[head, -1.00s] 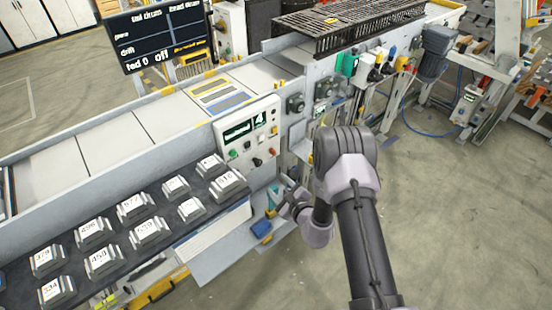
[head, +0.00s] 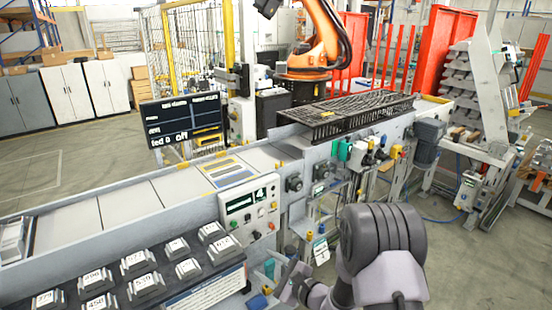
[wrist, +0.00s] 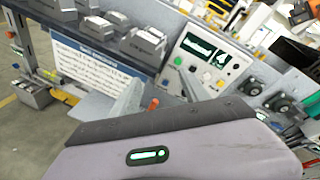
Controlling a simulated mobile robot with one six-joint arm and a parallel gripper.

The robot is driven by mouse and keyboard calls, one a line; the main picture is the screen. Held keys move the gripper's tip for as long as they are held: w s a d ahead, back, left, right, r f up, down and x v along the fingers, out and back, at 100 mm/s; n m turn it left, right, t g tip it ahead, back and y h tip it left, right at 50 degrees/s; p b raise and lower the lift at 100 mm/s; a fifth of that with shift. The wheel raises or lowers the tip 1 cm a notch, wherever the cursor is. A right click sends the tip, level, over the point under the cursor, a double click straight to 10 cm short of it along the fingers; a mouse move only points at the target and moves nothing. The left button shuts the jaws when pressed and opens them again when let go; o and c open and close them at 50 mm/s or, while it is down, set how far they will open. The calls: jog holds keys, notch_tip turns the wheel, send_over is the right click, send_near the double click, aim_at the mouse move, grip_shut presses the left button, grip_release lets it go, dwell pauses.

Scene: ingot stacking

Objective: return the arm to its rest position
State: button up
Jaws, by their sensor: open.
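My arm (head: 385,255) is folded at the lower right of the head view, its dark rounded joint in front of the line. My gripper (head: 290,274) is small and partly hidden there, in front of the line below the control panel. It is open, and I see nothing held. In the wrist view a pale mauve link of mine with a green light fills the bottom.
Numbered ingots (head: 138,257) lie on a dark rack (head: 197,280) at the lower left. The control panel (head: 248,205) stands beside it, with a conveyor (head: 130,200) behind. An orange robot arm (head: 325,45) stands at the back. Open floor (head: 450,250) lies to the right.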

jog(key=s+a+r+n+g+y+b, duration=0.1)
jog(key=s+a+r+n+g, duration=0.3)
jog(key=s+r, duration=0.35)
jog(key=s+a+r+n+g+y, duration=0.1)
jog(key=s+r+n+g, duration=0.35)
jog(key=s+r, duration=0.35)
jog(key=s+d+r+n+t+h+b, duration=0.1)
jog(key=s+d+r+n+t+h, duration=0.2)
jog(key=s+d, duration=1.4)
jog(key=s+r+n+h, duration=0.1)
jog(key=n+h, duration=0.3)
jog(key=h, duration=0.3)
jog(key=shift+d+r+h, duration=0.15)
jog(key=shift+d+h, duration=0.15)
